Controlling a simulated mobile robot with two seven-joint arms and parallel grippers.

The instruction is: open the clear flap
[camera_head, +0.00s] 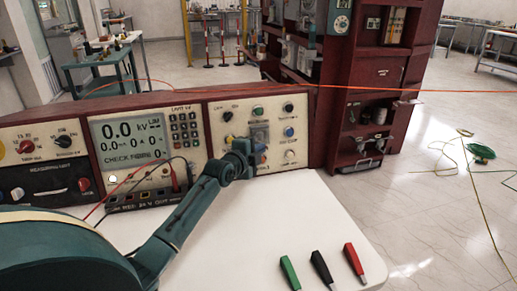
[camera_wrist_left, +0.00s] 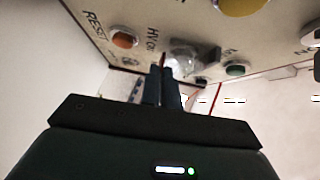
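The clear flap (camera_head: 260,132) is a small see-through cover on the cream control panel (camera_head: 220,128), among several coloured buttons and knobs. In the left wrist view the clear flap (camera_wrist_left: 195,54) is blurred, just beyond my fingertips, and looks closed over its switch. My left gripper (camera_head: 248,148) reaches the panel from the left, just below and left of the flap. In the left wrist view its fingers (camera_wrist_left: 164,75) are together with nothing seen between them. I cannot tell whether they touch the flap. My right gripper is in neither view.
An orange button (camera_wrist_left: 124,39) and a green button (camera_wrist_left: 235,70) flank the flap. A display (camera_head: 130,141) is to the left. Green, black and red-handled tools (camera_head: 321,267) lie on the white tabletop (camera_head: 235,235), otherwise mostly clear. Red and black leads run near my arm.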

